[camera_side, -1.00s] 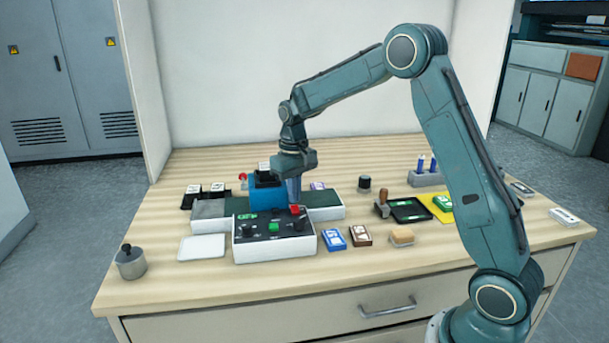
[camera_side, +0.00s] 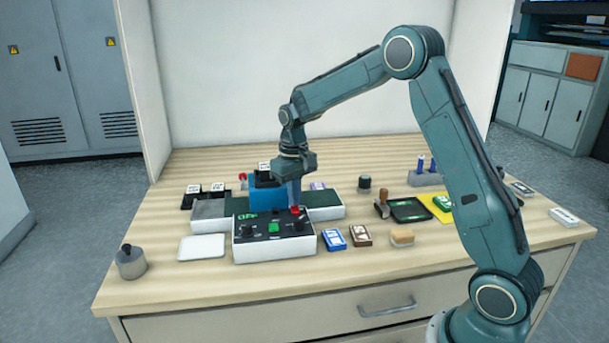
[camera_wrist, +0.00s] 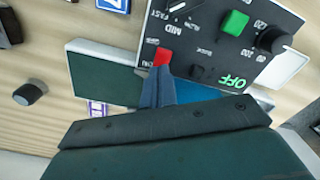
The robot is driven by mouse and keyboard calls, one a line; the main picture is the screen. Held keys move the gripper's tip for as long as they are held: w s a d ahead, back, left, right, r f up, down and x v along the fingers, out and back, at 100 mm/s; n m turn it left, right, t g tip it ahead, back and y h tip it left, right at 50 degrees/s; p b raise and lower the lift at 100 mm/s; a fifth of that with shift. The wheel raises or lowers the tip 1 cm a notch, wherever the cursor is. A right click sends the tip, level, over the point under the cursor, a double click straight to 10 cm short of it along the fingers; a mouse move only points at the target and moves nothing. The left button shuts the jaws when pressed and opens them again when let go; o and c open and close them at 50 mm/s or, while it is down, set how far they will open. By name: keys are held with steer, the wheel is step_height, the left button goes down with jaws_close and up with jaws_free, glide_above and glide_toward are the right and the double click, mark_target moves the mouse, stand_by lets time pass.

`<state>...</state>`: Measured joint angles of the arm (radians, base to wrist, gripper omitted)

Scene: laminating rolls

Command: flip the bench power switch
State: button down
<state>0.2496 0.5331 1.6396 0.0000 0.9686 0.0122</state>
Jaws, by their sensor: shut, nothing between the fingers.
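The control box (camera_side: 275,252) stands at the bench's front, with a black panel on top. A red switch-like part (camera_side: 294,209) sits at the panel's back right edge; it also shows in the wrist view (camera_wrist: 162,57). The panel has a green button (camera_wrist: 234,23) and a green lit display (camera_wrist: 232,82) that reads OFF. My gripper (camera_side: 294,203) points down, shut and empty, with its fingertips right by the red part. In the wrist view my gripper (camera_wrist: 160,72) overlaps the near edge of the red part. I cannot tell whether they touch.
A blue block (camera_side: 266,198) stands just left of my gripper on the laminator bed (camera_side: 325,208). Blue and brown packs (camera_side: 334,239) lie right of the box. A white tray (camera_side: 201,247) lies to its left. A stamp (camera_side: 383,205) stands farther right.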

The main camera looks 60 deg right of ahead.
mark_target(295, 209)
steer(key=shift+f, duration=0.55)
stand_by(0.5)
steer(key=shift+r, duration=0.1)
steer(key=shift+r, duration=3.45)
steer(key=s+a+r+n+t, duration=0.1)
steer(key=s+a+r, duration=0.35)
steer(key=s, duration=0.25)
steer(key=s+a+r+t, duration=0.2)
steer(key=s+a+r, duration=0.1)
steer(key=s+r, duration=0.3)
steer(key=s+a+f+n+t, duration=0.1)
steer(key=s+a, duration=0.1)
steer(key=s, duration=0.6)
steer(key=s+a+f+n+t, duration=0.1)
steer(key=s+a, duration=0.1)
steer(key=s, duration=0.6)
steer(key=shift+s+a+f+t, duration=0.15)
steer(key=shift+a+f+t, duration=0.15)
steer(key=shift+f, duration=0.1)
